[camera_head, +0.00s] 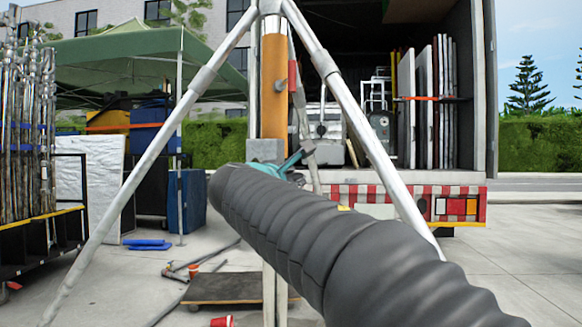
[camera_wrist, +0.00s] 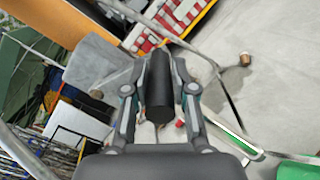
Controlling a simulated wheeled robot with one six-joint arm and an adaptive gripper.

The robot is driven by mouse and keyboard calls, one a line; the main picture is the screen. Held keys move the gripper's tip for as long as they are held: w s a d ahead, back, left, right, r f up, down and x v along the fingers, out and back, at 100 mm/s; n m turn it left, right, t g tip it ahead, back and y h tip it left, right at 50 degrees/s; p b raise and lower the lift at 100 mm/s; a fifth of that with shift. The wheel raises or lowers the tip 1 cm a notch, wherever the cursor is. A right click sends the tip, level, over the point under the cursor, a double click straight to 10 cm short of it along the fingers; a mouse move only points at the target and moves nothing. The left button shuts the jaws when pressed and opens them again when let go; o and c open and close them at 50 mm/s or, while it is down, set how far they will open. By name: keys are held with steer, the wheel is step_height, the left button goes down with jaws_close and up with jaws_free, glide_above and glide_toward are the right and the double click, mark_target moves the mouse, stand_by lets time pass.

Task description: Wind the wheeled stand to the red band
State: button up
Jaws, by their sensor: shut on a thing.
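The wheeled stand (camera_head: 274,92) rises in the middle of the head view, with splayed silver legs and an orange section on its column. A small red band (camera_head: 292,75) shows at the column's right side. A grey box (camera_head: 264,150) sits lower on the column and shows at upper left in the wrist view (camera_wrist: 92,62). My gripper (camera_wrist: 157,82) is shut on a black cylindrical handle (camera_wrist: 160,104), which lies between its fingers beside that box. In the head view, my dark sleeved arm hides most of the gripper, the handle and the stand's lower right. The stand's wheels cannot be made out.
A truck with an open cargo bay (camera_head: 350,60) and a red-and-white striped rear (camera_head: 340,198) stands behind. A rack of metal poles (camera_head: 25,130) is at left. A flat dolly (camera_head: 225,290), a red cup (camera_head: 222,321) and cables lie on the ground.

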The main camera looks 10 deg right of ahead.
steer(key=shift+w+a+f, duration=0.1)
steer(key=shift+f, duration=0.65)
steer(key=w+a+f, duration=0.4)
steer(key=a+f, duration=0.2)
steer(key=f, duration=0.1)
steer(key=shift+a+f, duration=0.2)
steer(key=o, duration=1.2)
steer(key=shift+w, duration=0.1)
steer(key=shift+r, duration=0.15)
steer(key=shift+v, duration=5.1)
